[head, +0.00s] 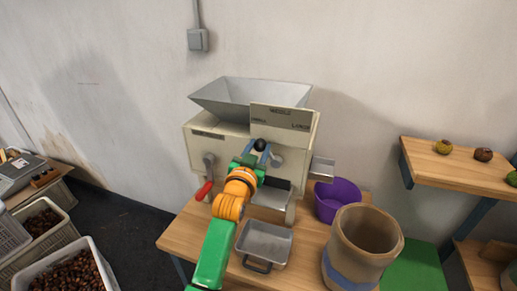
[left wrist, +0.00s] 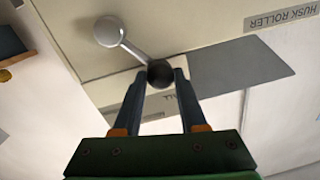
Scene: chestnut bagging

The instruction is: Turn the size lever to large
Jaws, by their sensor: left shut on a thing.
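The grey-cream machine (head: 200,150) stands on a wooden table against the wall. Its label plate (head: 283,118) reads small at left, middle at the top and large at right. The size lever has a black ball knob (head: 260,145), which also shows in the left wrist view (left wrist: 160,73), and a thin rod running to a round silver pivot (left wrist: 108,30). The knob is up and left of the pivot, on the small side. My left gripper (head: 262,155) is shut on the knob, one finger on each side. My right gripper is out of view.
A red-handled crank (head: 204,190) is left of my left gripper. Chestnut crates (head: 95,250) are at far left, a wooden shelf (head: 450,172) at right.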

